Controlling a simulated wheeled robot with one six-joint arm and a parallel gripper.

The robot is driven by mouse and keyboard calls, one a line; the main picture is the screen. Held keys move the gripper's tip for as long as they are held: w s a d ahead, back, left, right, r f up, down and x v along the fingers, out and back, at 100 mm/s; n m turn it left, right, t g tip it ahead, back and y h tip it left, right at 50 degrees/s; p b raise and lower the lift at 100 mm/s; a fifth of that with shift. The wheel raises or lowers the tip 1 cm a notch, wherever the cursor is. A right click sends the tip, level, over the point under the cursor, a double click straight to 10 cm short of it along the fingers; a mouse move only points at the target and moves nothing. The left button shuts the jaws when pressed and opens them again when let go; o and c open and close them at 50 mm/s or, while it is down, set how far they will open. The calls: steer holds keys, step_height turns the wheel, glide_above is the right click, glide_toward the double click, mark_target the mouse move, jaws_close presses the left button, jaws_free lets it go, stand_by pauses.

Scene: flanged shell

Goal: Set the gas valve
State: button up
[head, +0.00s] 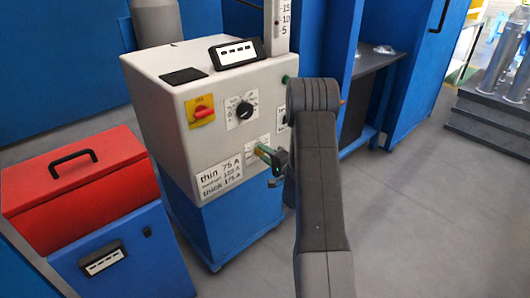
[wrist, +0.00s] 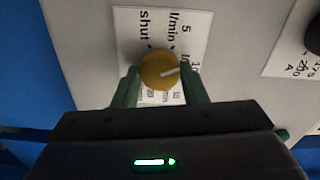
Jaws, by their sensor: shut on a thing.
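The gas valve is a round yellow knob (wrist: 160,69) with a white pointer line, on a white label plate (wrist: 185,22) on the machine's front. In the wrist view the print is turned sideways and reads "shut", "5 l/min" and a partly covered "10". The pointer line aims right and slightly up, near the "10". My gripper (wrist: 161,80) has a green finger on each side of the knob and is shut on it. In the head view my gripper (head: 270,157) is at the lower right of the machine's front.
The grey machine (head: 165,135) carries a red switch on a yellow plate (head: 202,111), a black dial (head: 244,110) and a sheet with current values (head: 221,178). A red toolbox (head: 75,180) stands at left on a blue cabinet (head: 130,258). The floor at right is clear.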

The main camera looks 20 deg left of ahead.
steer(key=m+p, duration=0.2)
steer(key=m, duration=0.4)
steer(key=shift+m, duration=0.3)
steer(key=m+p, duration=0.1)
steer(key=m, duration=0.2)
steer(key=shift+m+p, duration=0.3)
steer(key=shift+p, duration=0.05)
steer(key=m+p, duration=0.1)
steer(key=m, duration=0.1)
steer(key=shift+r+m+p, duration=0.1)
steer(key=shift+m+p, duration=0.2)
steer(key=m+p, duration=0.2)
steer(key=p, duration=0.4)
steer(key=shift+m, duration=0.4)
steer(key=shift+s+m+p, duration=0.1)
steer(key=shift+m+p, duration=0.3)
steer(key=shift+p, duration=0.65)
steer(key=shift+f+p, duration=0.25)
steer(key=shift+p, duration=0.05)
steer(key=o, duration=1)
steer(key=shift+c, duration=0.2)
